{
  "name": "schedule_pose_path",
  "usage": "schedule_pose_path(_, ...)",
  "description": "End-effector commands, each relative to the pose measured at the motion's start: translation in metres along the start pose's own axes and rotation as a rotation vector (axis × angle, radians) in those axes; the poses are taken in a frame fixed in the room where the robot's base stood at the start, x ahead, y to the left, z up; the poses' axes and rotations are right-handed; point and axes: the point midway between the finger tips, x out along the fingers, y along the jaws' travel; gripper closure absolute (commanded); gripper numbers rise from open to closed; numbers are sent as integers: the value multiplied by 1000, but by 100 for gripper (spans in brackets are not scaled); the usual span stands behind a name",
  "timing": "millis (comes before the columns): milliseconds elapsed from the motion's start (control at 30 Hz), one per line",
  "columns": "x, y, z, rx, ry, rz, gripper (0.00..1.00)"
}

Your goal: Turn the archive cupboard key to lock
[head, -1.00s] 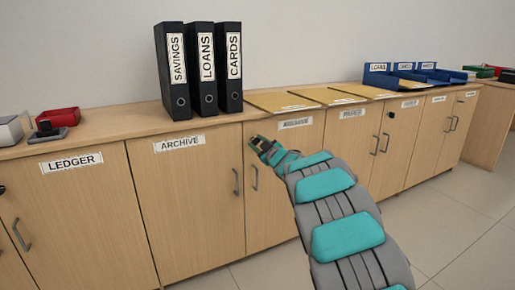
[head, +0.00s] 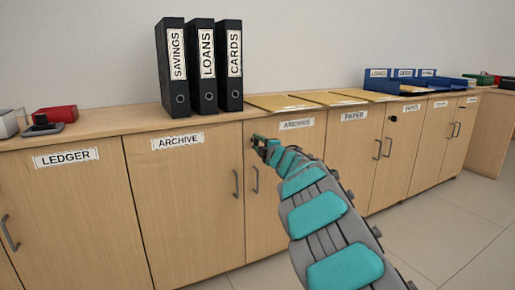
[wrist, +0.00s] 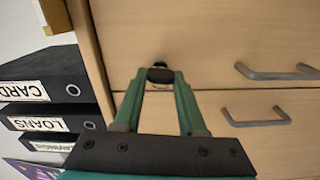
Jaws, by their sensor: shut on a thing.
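The archive cupboard (head: 190,210) has two wooden doors meeting at a seam, with a label on each and a handle either side of the seam. My gripper (head: 257,141) is at the upper corner of the right-hand door, close to the seam.
Black binders (head: 203,65) stand on the counter above the left door. Yellow folders (head: 290,102) lie right of them. Door handles (wrist: 255,118) stick out near my gripper. Blue trays (head: 400,80) are farther right. Floor at the lower right is clear.

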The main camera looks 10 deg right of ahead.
Motion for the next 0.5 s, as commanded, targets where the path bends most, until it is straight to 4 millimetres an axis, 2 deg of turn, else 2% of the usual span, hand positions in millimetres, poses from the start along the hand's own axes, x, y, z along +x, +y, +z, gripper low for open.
schedule_pose_path(200,0,-4,1,-89,-1,-4,100)
schedule_pose_path(500,0,-3,1,-130,-1,-4,100)
